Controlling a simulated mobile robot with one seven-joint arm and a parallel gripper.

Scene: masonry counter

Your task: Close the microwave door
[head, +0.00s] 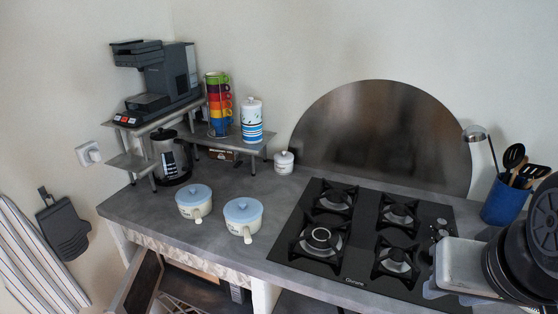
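The microwave seems to sit in the niche under the counter at the lower left of the head view. Only part of its dark front (240,293) shows, below the counter edge. A dark panel with a pale frame (140,287) stands out from the left side of the niche at an angle. It looks like the open door, but the bottom of the picture cuts it off. The inside of the microwave and the hinge cannot be made out clearly.
The grey counter (150,207) holds two blue-lidded pots (243,217) near its front edge and a black gas hob (365,240). A coffee machine (165,75) stands on a shelf. An oven mitt (62,228) hangs left.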

